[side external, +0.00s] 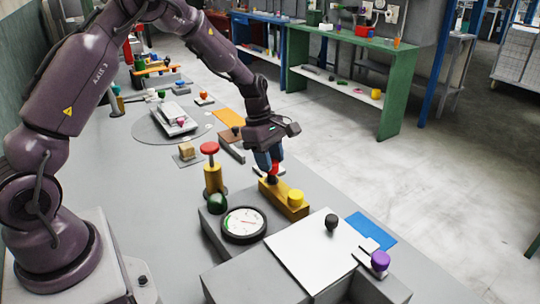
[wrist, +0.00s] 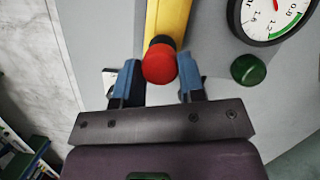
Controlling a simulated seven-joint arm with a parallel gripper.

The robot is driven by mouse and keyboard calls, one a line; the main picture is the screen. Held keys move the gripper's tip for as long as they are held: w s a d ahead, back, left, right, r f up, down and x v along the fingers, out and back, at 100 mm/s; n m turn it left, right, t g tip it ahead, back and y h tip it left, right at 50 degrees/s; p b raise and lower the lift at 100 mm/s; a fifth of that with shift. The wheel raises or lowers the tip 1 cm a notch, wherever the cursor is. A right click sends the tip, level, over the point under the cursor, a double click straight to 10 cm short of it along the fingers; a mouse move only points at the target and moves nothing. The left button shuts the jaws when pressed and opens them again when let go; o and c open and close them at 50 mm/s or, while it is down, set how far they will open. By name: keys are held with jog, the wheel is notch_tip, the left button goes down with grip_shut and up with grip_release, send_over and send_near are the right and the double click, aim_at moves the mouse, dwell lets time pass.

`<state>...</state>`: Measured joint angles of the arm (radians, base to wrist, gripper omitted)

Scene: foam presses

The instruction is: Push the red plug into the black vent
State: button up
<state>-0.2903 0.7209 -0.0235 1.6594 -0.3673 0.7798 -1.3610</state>
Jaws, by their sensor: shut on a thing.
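The red plug (side external: 275,168) is between the blue fingers of my gripper (side external: 267,163), over the far end of the yellow block. In the wrist view, the plug's round red top (wrist: 159,64) shows between the two fingertips (wrist: 159,74). A dark piece, which looks like the black vent (side external: 271,180), is right below the plug on the yellow block (side external: 284,208). In the wrist view, a dark edge (wrist: 162,40) shows beside the plug. The fingers and plug hide most of it, and I cannot tell how far the plug is in.
A yellow knob (side external: 296,198) stands on the block's near end. A round gauge (side external: 244,224), a green dome (side external: 217,203) and a red-topped yellow post (side external: 212,170) stand to the left. A white panel with a black knob (side external: 331,222) and a purple knob (side external: 380,260) are nearer.

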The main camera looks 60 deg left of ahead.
jog(key=shift+f, duration=1.4)
jog(key=o, duration=1)
jog(key=v, duration=1.3)
